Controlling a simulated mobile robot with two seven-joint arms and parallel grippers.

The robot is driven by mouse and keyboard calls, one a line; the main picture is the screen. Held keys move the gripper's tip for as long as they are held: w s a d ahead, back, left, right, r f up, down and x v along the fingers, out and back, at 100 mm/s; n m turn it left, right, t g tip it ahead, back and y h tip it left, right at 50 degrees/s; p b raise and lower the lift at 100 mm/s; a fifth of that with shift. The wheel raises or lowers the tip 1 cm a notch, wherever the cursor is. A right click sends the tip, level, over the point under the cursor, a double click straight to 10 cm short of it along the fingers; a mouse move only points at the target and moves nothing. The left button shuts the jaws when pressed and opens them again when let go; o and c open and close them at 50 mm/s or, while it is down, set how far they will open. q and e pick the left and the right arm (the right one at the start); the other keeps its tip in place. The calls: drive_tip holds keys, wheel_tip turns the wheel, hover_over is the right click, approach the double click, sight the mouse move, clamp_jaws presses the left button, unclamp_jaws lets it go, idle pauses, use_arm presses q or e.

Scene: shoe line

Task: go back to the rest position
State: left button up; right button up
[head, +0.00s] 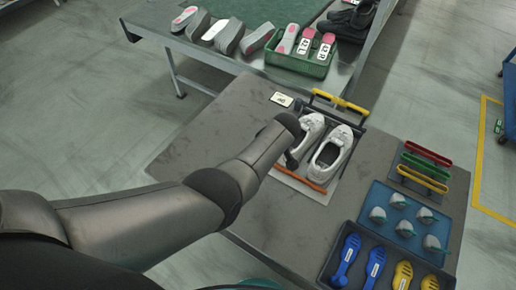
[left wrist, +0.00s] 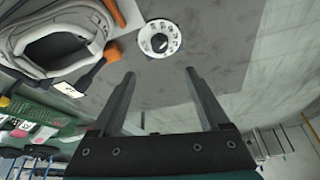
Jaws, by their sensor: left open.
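My left arm reaches over the table from the left in the head view. Its wrist hides most of the left gripper there. In the left wrist view the left gripper (left wrist: 160,73) is open, its two fingers apart with nothing between them. A pair of light grey shoes (head: 331,150) sits side by side in a holder with an orange bar (head: 299,182) in front and a yellow bar (head: 340,100) behind. One shoe (left wrist: 55,40) shows at upper left in the left wrist view. My right gripper is not in view.
A white round dial (left wrist: 160,38) lies on the table beyond the fingers. Right of the shoes are coloured bars (head: 424,167), a blue tray (head: 378,203) with grey pieces and a dark tray (head: 326,270) with blue and yellow pieces. A green crate (head: 300,66) stands behind.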

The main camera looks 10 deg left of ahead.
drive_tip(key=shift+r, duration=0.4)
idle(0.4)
